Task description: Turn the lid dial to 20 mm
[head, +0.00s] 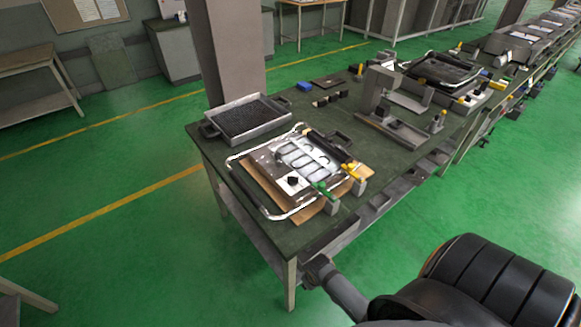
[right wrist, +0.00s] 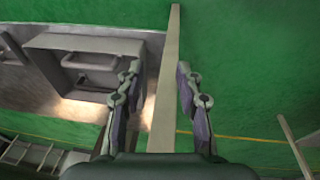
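The lid dial appears to be the small black knob (head: 292,181) on the pale plate of a grill-like unit (head: 268,170) at the near end of the dark green workbench. Looped heating coils (head: 308,155) lie beside the knob. Its scale marks are too small to read. My right gripper (right wrist: 158,75) is open in the right wrist view, its two fingers apart, with nothing held. A pale beam runs behind the gap between them. The dial does not show in the right wrist view. My left gripper is not in view.
A tray of dark granules (head: 248,120) stands at the bench's back left corner. A grey fixture (head: 378,95) and more units stand farther along. Green floor is clear around the bench.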

